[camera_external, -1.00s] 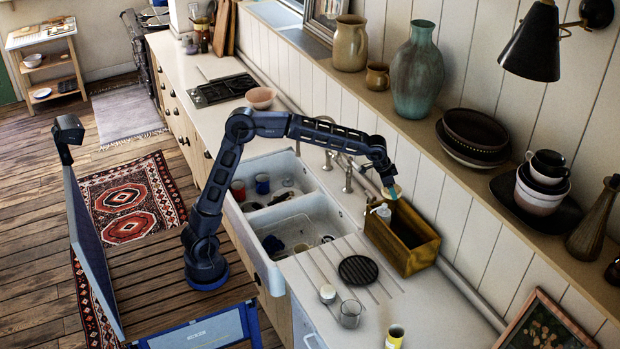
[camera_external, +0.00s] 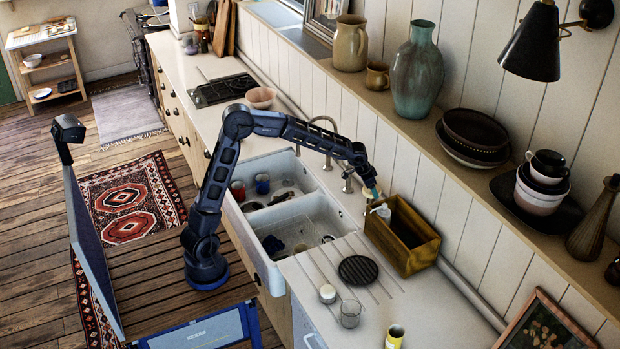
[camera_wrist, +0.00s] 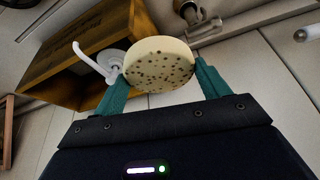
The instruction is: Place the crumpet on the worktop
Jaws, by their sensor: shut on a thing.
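The crumpet (camera_wrist: 158,66) is a pale round disc with brown holes in its face. In the wrist view my gripper (camera_wrist: 160,80) is shut on it, with one teal finger at each side.
The sink (camera_external: 290,215) is left.

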